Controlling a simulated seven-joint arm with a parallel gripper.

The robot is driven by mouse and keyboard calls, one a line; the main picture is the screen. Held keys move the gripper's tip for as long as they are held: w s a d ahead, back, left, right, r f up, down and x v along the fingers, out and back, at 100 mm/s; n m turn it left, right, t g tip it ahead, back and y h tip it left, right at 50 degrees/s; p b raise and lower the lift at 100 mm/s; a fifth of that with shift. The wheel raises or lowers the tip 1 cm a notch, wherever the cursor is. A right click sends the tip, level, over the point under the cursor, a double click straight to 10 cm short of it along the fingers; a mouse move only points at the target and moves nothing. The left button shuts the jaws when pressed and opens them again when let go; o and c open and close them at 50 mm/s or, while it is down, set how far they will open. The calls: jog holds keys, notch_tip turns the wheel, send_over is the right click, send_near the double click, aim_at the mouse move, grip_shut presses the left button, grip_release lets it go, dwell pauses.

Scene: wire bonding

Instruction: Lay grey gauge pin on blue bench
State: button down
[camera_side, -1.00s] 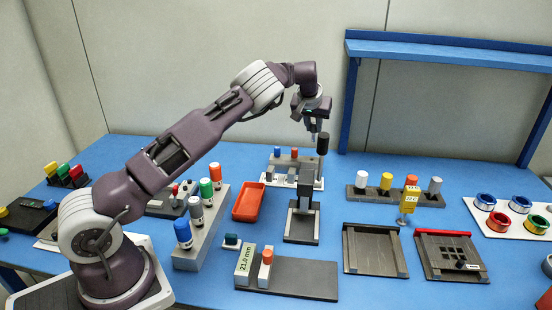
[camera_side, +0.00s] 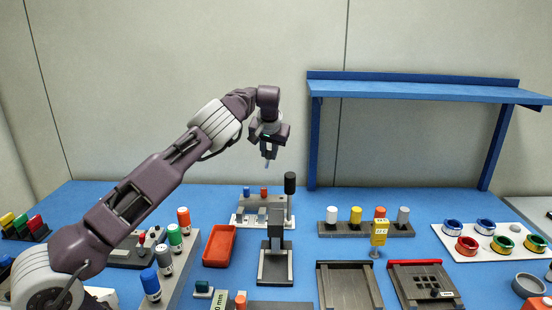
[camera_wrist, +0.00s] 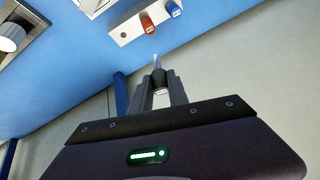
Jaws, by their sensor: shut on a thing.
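My gripper (camera_side: 268,152) is shut on a slim grey pin (camera_wrist: 156,64), which I take as the grey gauge pin. Its pale tip points down below the fingers in the side view, well above the blue bench (camera_side: 125,212). In the wrist view my gripper (camera_wrist: 161,88) has its fingers around the pin's dark part. The bench shows there as a blue band (camera_wrist: 70,85). Much of the pin is hidden between the fingers. Below my gripper, a small pale block holds a blue pin (camera_side: 247,191) and a red-orange pin (camera_side: 264,192), and a dark hole shows beside them in the wrist view.
A dark-topped post (camera_side: 290,183) stands just right of the block. An orange tray (camera_side: 219,246) and a dark fixture (camera_side: 276,245) are in front. A rack with colored caps (camera_side: 366,225) is to the right, under a blue shelf (camera_side: 425,91). Bare bench lies at the back left.

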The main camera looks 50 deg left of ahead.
jog(key=s+a+m+g+y, duration=0.1)
jog(key=s+a+m+y, duration=0.25)
jog(key=s, duration=0.65)
jog(key=s+a+m+y, duration=0.2)
jog(key=s+m, duration=0.2)
jog(key=s, duration=0.6)
jog(key=shift+y, duration=0.45)
jog(key=shift+w+f, duration=0.1)
jog(key=shift+f, duration=8)
jog(key=c, duration=1.2)
grip_release()
